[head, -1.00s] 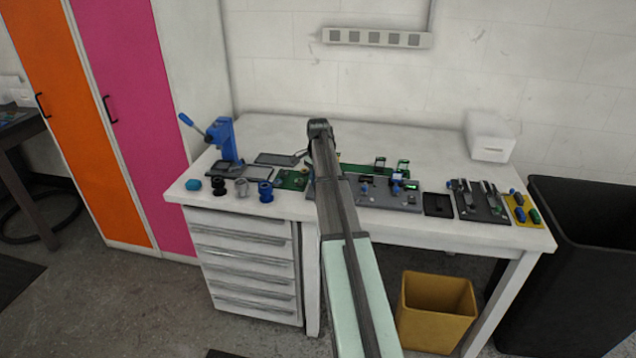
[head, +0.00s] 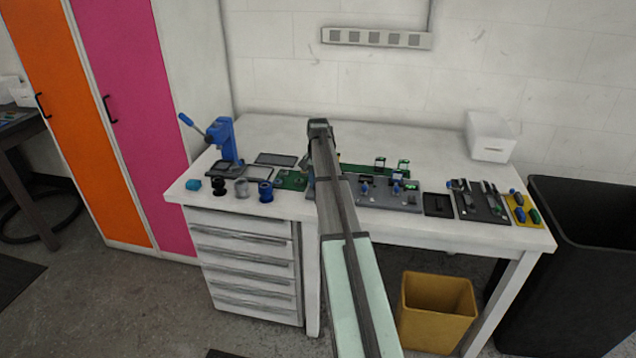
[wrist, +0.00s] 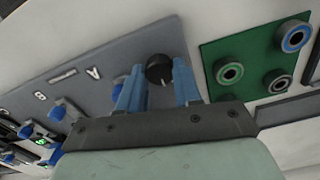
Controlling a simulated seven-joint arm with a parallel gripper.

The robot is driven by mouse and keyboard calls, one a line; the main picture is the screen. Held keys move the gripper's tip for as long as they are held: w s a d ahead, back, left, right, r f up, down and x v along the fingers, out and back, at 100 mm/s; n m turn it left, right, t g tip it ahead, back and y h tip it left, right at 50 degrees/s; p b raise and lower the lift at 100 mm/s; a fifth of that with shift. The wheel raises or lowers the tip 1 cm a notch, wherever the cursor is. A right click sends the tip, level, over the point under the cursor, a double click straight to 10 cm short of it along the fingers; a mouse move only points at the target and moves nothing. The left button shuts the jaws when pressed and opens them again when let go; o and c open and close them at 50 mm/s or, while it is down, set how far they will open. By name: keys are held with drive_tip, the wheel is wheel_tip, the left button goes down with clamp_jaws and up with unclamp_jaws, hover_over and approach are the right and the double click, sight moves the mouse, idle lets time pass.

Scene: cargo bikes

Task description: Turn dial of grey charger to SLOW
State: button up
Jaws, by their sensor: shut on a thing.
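The grey charger (wrist: 85,95) is a flat grey panel that fills the left of the wrist view. A black round dial (wrist: 158,69) with a small white mark sits near its right end. My gripper (wrist: 157,82) has its two blue fingers on either side of the dial and is shut on it. The word SLOW cannot be read; only a few white marks show on the panel. In the head view the charger (head: 400,204) lies on the white bench, and my arm hides its left part, the dial and my fingers.
In the head view a blue press (head: 223,140) stands at the left of the bench, and a white box (head: 489,137) at the back right.

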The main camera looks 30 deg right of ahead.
drive_tip(key=o, duration=1)
drive_tip(key=shift+o, duration=0.2)
drive_tip(key=shift+r, duration=0.1)
wheel_tip(320, 180, up, 14)
drive_tip(key=shift+f, duration=0.2)
idle(0.3)
